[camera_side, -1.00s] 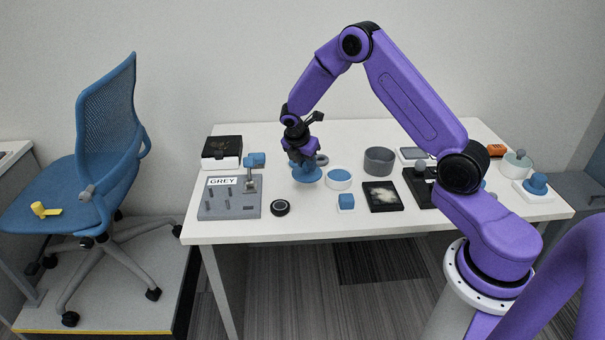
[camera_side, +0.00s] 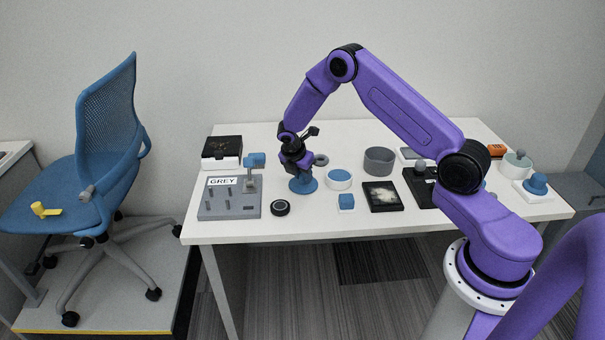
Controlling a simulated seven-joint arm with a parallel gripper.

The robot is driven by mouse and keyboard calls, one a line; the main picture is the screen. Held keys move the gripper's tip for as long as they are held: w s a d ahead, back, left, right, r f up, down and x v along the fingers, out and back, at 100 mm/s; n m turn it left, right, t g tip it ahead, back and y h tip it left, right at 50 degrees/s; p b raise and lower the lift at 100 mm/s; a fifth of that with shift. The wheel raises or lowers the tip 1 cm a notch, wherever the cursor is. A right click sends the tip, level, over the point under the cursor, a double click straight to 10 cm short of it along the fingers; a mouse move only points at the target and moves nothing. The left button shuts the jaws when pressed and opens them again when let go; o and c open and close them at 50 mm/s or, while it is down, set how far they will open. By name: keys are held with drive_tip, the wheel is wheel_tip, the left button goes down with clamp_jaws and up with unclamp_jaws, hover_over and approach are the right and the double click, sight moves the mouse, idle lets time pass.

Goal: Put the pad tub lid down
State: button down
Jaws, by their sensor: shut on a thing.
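The pad tub lid (camera_side: 303,186) is a blue disc on the left-middle of the white table, between the grey stand and the tub. My gripper (camera_side: 299,173) points down over it and is shut on it from above; the fingers hide the lid's middle. The lid looks level and at or very near the table top; I cannot tell whether it touches. The pad tub (camera_side: 339,184), white with blue inside, stands open just right of the lid.
A grey board marked GREY (camera_side: 229,206) with a post stands left. A black puck (camera_side: 280,208) lies in front, a blue block (camera_side: 346,202) front right. A grey ring (camera_side: 321,160) lies behind, a dark grey bowl (camera_side: 379,161) right. The bare table (camera_side: 310,218) is free in front.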

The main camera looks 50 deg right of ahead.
drive_tip(key=c, duration=0.8)
unclamp_jaws()
drive_tip(key=shift+c, duration=0.2)
drive_tip(key=shift+r, duration=0.1)
drive_tip(key=v, duration=1.2)
drive_tip(key=s+a+r+m+y, duration=0.1)
drive_tip(key=s+a+r+m, duration=0.1)
drive_tip(key=s+a+r, duration=0.4)
drive_tip(key=s+a+r+m+y, duration=0.1)
drive_tip(key=s+a+r, duration=0.1)
drive_tip(key=s+a, duration=0.65)
drive_tip(key=s+r+m+y, duration=0.2)
drive_tip(key=s+m+y, duration=0.1)
drive_tip(key=s, duration=2.1)
drive_tip(key=shift+d+r+m+g, duration=0.3)
drive_tip(key=shift+d+m, duration=0.2)
drive_tip(key=shift+m, duration=0.1)
